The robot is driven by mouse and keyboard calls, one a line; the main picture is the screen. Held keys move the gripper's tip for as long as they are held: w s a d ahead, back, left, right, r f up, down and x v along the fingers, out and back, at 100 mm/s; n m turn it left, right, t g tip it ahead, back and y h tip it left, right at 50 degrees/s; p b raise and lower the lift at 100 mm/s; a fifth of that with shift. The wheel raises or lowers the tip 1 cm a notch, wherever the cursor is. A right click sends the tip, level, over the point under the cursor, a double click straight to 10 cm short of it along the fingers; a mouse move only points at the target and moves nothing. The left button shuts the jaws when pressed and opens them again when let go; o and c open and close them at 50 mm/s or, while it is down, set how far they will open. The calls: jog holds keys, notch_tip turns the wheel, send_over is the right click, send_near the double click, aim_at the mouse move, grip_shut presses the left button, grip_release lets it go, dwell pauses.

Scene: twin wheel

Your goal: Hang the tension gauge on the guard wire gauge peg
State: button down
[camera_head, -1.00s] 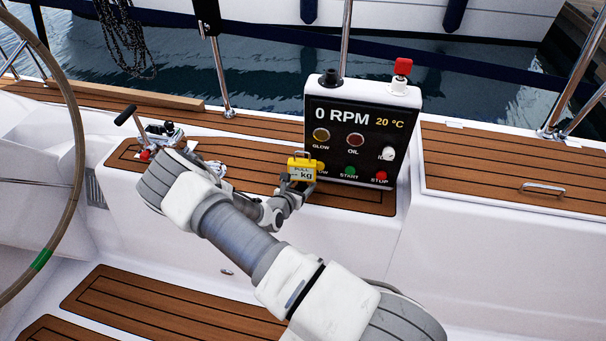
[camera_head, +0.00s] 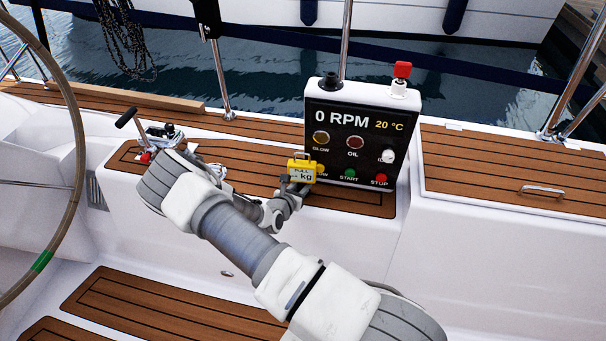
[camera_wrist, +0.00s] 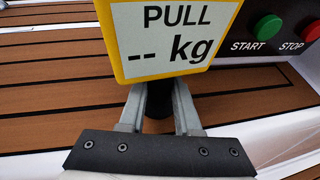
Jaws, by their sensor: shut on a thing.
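The tension gauge (camera_head: 301,171) is a small yellow box with a handle on top and a white face reading "PULL -- kg". My gripper (camera_head: 291,190) is shut on its lower part and holds it upright in front of the engine panel's lower left corner. In the wrist view, the gauge (camera_wrist: 175,38) fills the top middle, and the fingers of my gripper (camera_wrist: 160,100) close on a dark part below its face. The guard wire gauge peg cannot be made out in either view.
The black engine panel (camera_head: 362,133) stands just behind and right of the gauge, with a red key on top. A throttle lever (camera_head: 128,117) is at the left. A steel stanchion (camera_head: 219,80) rises behind. The teak seat (camera_head: 500,165) at right is clear.

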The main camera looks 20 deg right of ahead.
aim_at(300, 177)
jog(key=shift+r+p, duration=1.9)
jog(key=shift+r, duration=0.45)
jog(key=c, duration=1.2)
grip_release()
grip_shut()
